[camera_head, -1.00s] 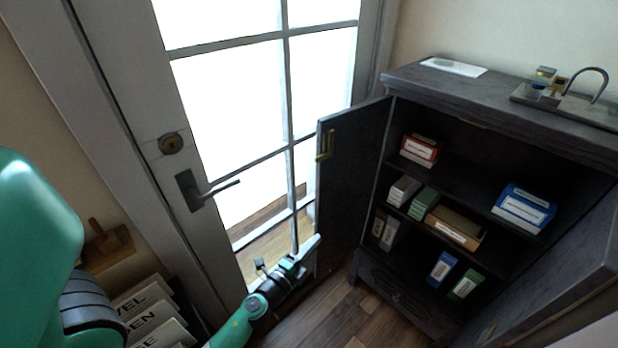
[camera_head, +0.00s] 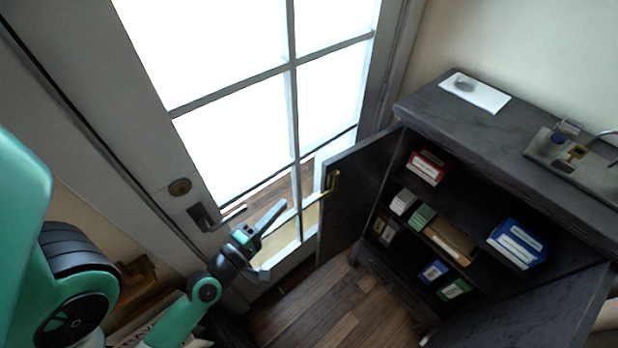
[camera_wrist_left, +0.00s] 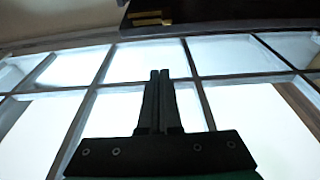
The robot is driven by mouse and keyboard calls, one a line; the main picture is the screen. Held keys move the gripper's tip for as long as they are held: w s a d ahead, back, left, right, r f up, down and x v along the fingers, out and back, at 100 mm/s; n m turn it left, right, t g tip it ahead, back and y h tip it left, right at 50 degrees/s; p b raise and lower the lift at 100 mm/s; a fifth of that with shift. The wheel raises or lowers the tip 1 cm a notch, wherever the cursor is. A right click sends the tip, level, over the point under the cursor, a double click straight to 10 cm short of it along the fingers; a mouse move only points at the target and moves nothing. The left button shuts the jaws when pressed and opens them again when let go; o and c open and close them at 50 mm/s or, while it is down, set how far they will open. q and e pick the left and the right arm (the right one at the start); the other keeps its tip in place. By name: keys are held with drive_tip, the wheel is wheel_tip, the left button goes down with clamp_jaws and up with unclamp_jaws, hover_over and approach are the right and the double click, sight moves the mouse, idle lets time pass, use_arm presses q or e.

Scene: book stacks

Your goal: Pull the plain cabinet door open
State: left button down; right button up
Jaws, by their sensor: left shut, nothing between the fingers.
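The dark cabinet (camera_head: 455,105) stands at the right with both of its doors swung open. Its left door (camera_head: 352,200) stands out toward the glazed room door and has a brass handle (camera_head: 331,182). Its right door (camera_head: 565,315) is open at the lower right, partly cut off by the frame. My left gripper (camera_head: 277,209) is shut and empty, left of the left door's handle and in front of the glazed door. In the left wrist view the shut fingers (camera_wrist_left: 160,73) point toward a dark panel with brass bars (camera_wrist_left: 150,18) at the top. My right gripper is out of view.
The glazed door (camera_head: 225,85) with a lever handle (camera_head: 203,217) stands close behind my left gripper. Books and boxes, including a blue one (camera_head: 517,243), fill the cabinet shelves. A white sheet (camera_head: 476,92) lies on the cabinet top. Wooden floor (camera_head: 330,315) shows clear below.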

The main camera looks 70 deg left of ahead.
sight(322, 183)
use_arm(q)
drive_tip(key=w+p, duration=0.3)
drive_tip(key=w+a+p, duration=0.1)
drive_tip(key=w+p, duration=0.5)
drive_tip(key=shift+w+a, duration=0.15)
drive_tip(key=shift+a, duration=0.2)
drive_tip(key=shift+f, duration=0.1)
